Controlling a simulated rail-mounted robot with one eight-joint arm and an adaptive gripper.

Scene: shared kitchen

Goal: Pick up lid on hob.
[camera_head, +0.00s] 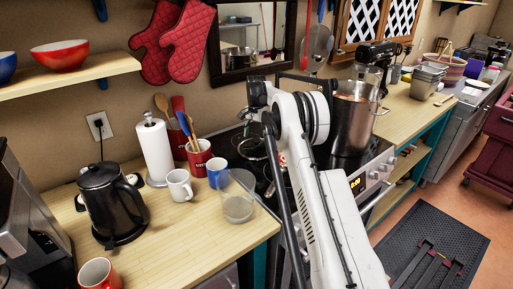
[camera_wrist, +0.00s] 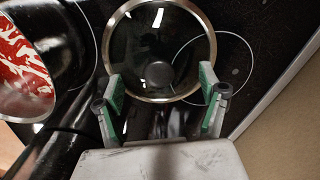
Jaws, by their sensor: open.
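The lid (camera_wrist: 180,40) is a round dark glass disc with a steel rim and a dark round knob (camera_wrist: 160,74) at its centre. It lies on the black hob (camera_wrist: 244,45) in the wrist view. My gripper (camera_wrist: 159,80) is open, with one green-padded finger on each side of the knob, near the lid's lower rim. The fingers appear apart from the knob; their height above the glass is hard to tell. In the head view the lid (camera_head: 253,148) shows partly behind my arm, and my fingers are hidden.
A tall steel pot (camera_head: 354,118) stands right of my arm in the head view. A clear cup (camera_head: 238,200), mugs and a black kettle (camera_head: 108,205) occupy the left counter.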

